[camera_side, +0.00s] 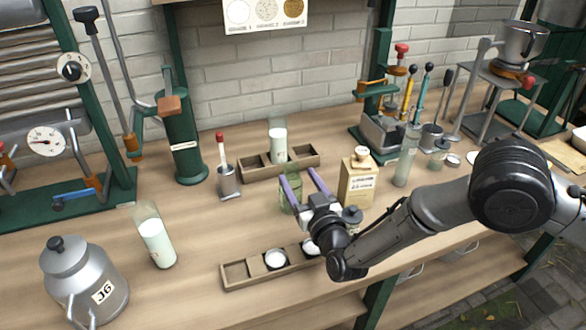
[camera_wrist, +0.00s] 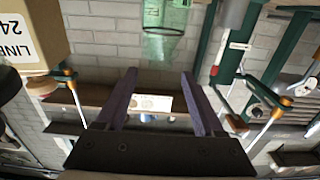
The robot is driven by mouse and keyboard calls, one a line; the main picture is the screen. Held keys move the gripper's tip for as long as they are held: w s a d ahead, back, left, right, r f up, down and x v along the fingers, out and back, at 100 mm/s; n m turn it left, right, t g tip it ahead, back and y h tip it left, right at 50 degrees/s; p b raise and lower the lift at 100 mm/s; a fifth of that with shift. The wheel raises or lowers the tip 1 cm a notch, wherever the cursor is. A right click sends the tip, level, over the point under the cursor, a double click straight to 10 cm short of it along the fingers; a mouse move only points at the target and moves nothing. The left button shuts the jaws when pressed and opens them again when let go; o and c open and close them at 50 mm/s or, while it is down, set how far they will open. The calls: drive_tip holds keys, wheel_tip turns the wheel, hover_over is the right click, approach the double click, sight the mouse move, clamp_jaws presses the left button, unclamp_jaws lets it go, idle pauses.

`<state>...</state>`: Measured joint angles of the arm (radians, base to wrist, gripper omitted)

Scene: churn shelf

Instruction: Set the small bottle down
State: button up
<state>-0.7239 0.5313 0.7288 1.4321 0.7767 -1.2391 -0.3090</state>
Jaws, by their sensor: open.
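The small bottle (camera_side: 288,200) is greenish clear glass and appears to stand upright on the bench, partly hidden behind my left finger in the side view. My gripper (camera_side: 298,175) has two purple fingers spread apart with nothing between their tips. In the wrist view, which is upside down, my gripper (camera_wrist: 159,72) shows open and empty. A greenish glass, seemingly the small bottle (camera_wrist: 164,38), shows beyond and apart from the fingertips there. Its top and base are not clear.
A yellowish box (camera_side: 357,186) stands close to the right of my gripper. Wooden racks stand behind (camera_side: 255,170) and in front (camera_side: 238,272). A milk bottle (camera_side: 156,240), a metal can (camera_side: 85,275) and a red-handled tool (camera_side: 228,180) stand left. Bare bench lies between them.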

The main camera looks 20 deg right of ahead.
drive_tip(key=s, duration=0.6)
drive_tip(key=shift+s, duration=0.15)
drive_tip(key=w+d+r+g+y, duration=0.2)
drive_tip(key=d+r+g, duration=0.15)
drive_tip(key=r, duration=0.55)
drive_tip(key=s+d+r+g+y, duration=0.2)
drive_tip(key=s+d+r+g, duration=0.1)
drive_tip(key=s+d+r, duration=0.4)
drive_tip(key=s+d+f+g+h, duration=0.1)
drive_tip(key=s+d+g, duration=0.1)
drive_tip(key=s+d, duration=0.4)
drive_tip(key=s+d+f+g+h, duration=0.1)
drive_tip(key=s+d+g, duration=0.1)
drive_tip(key=s+d, duration=0.4)
drive_tip(key=s+d+g+h, duration=0.2)
drive_tip(key=s+d, duration=0.4)
drive_tip(key=s, duration=0.8)
drive_tip(key=shift+s+f, duration=0.35)
drive_tip(key=shift+f, duration=0.05)
